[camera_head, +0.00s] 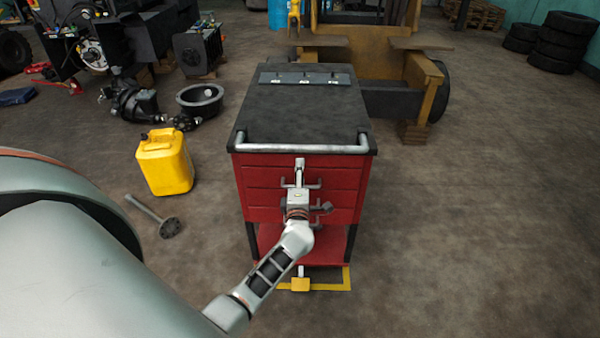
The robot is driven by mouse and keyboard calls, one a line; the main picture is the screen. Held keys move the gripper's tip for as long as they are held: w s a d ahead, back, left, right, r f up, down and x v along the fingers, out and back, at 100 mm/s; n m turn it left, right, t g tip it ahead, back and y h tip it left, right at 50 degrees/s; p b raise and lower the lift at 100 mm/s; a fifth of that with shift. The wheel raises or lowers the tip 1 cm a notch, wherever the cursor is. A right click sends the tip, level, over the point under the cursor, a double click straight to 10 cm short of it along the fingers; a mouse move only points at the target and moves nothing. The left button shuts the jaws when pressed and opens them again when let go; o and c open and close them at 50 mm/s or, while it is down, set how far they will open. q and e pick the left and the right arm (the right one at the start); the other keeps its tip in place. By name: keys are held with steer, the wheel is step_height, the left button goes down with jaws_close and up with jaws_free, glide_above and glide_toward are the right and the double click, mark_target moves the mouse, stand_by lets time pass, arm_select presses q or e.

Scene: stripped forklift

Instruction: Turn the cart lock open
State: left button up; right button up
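The cart (262,190) is red with drawers, a black top and a silver push bar. An arm of mine comes in from the lower left, and my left gripper (299,186) is at the middle of the drawer front. A small light upright piece (300,165) shows there, and I cannot tell whether it is the lock or part of the gripper. The fingers are too small and overlapped to show whether they are open or hold anything. A yellow pedal-like piece (300,284) is low at the cart's front. My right gripper is not in view.
A yellow jerrycan (164,163) and a metal shaft with a flange (156,217) are on the floor left of the cart. The stripped forklift (385,65) stands behind it. The floor to the right is clear.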

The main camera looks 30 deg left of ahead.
arm_select(q)
steer(key=v, duration=1)
steer(key=shift+s+d, duration=0.25)
steer(key=shift+s, duration=0.05)
steer(key=shift+f, duration=0.1)
steer(key=s+d+f+m+t+h, duration=0.1)
steer(key=s+d+f+m+h, duration=0.1)
steer(key=s+d+m+h, duration=0.5)
steer(key=s+d+f+m+h, duration=0.25)
steer(key=d+m, duration=0.35)
steer(key=m, duration=0.5)
steer(key=s+d+f+m+g+h, duration=0.2)
steer(key=s+f+m+g, duration=0.3)
steer(key=s+f+m, duration=0.3)
steer(key=s+d+m, duration=0.1)
steer(key=s+m, duration=0.1)
steer(key=s, duration=0.2)
steer(key=shift+s+f+m+g, duration=0.2)
steer(key=shift+s+m+g, duration=0.1)
steer(key=shift+m, duration=0.1)
